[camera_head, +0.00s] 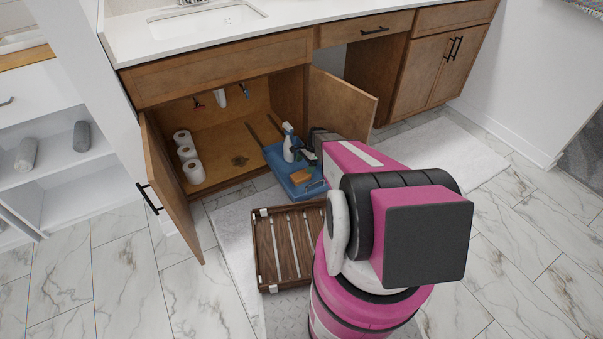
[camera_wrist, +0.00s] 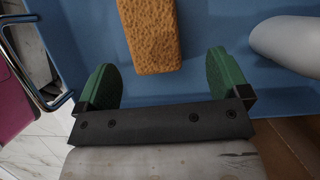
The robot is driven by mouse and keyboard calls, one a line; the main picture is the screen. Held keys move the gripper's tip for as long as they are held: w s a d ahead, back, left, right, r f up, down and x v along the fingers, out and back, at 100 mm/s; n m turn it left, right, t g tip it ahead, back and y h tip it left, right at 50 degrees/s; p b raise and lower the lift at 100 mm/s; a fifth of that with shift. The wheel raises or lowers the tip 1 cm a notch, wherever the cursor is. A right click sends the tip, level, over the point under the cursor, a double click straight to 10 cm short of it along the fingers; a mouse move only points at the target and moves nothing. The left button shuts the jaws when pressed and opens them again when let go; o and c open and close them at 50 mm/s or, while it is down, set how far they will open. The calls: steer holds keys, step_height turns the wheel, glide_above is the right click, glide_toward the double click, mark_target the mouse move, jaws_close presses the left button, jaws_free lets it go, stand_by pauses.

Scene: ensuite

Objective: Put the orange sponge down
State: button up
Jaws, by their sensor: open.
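The orange sponge (camera_head: 299,176) rests in a blue tray (camera_head: 287,189) at the front of the open cabinet. In the wrist view the sponge (camera_wrist: 150,36) lies flat on the blue tray floor (camera_wrist: 210,45). My gripper (camera_wrist: 168,75) is open, with its green fingertips wide apart. The sponge lies just ahead of the gap between them, and no finger touches it in this view. In the head view my arm hides most of the gripper.
A white spray bottle (camera_head: 288,145) stands in the tray. Paper rolls (camera_head: 187,157) stand inside the cabinet. Its left door (camera_head: 172,187) and right door (camera_head: 340,103) are open. A wooden slatted crate (camera_head: 290,243) sits on the floor in front.

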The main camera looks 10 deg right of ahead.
steer(key=v, duration=0.3)
steer(key=shift+r, duration=0.1)
steer(key=s+a+r+n+h, duration=0.2)
steer(key=s+r+n, duration=0.5)
steer(key=s+r, duration=0.4)
steer(key=s+a+r+n+t+h, duration=0.1)
steer(key=s+r+n, duration=0.5)
steer(key=s+r, duration=0.6)
step_height(320, 180, up, 7)
steer(key=shift+a+r+n+t+h, duration=0.1)
steer(key=shift+a+n+t+h, duration=0.25)
steer(key=shift+a+h, duration=0.2)
steer(key=shift+o, duration=0.3)
steer(key=shift+s, duration=0.1)
